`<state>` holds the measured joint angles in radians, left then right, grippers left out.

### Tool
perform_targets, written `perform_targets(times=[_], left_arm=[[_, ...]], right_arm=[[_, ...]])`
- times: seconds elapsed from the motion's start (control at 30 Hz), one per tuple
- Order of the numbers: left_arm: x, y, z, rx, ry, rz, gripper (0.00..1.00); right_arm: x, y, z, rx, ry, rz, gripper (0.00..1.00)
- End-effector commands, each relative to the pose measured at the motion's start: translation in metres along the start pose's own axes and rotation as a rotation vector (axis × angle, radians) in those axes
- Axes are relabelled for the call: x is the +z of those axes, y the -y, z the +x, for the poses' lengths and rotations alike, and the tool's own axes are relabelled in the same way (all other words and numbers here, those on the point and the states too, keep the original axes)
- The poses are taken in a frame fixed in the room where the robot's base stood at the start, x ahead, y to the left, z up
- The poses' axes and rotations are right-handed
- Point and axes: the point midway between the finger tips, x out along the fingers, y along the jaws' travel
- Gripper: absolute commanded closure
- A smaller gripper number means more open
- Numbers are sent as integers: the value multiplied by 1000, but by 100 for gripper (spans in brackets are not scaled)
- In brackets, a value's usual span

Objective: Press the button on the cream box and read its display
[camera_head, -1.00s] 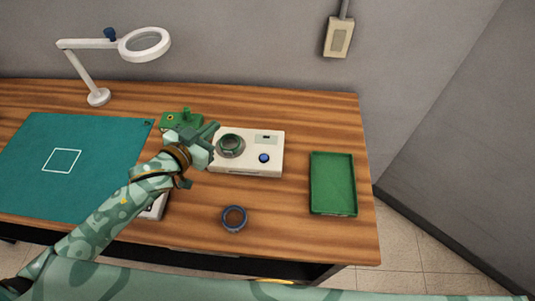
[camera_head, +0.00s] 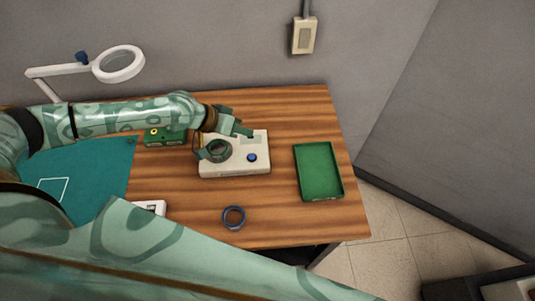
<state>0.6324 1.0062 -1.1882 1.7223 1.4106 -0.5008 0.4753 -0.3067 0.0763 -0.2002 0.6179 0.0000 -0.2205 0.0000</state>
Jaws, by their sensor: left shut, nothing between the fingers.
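The cream box (camera_head: 235,170) sits on the wooden table. A round blue button (camera_head: 252,157) is on the right part of its top. My right gripper is not in view.
A green tray (camera_head: 318,172) lies to the right of the box, and a blue ring (camera_head: 233,217) lies in front. A magnifier lamp (camera_head: 118,64) stands at the back left.

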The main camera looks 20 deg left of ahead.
Motion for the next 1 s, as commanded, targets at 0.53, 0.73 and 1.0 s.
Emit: perform_targets(times=[0.53,0.73,1.0], left_arm=[[4,-3,2,22,19,-54,100],[12,3,11,22,19,-54,100],[32,20,37,22,21,-55,100]], right_arm=[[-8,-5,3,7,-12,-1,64],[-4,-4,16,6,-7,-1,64],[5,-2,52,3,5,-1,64]])
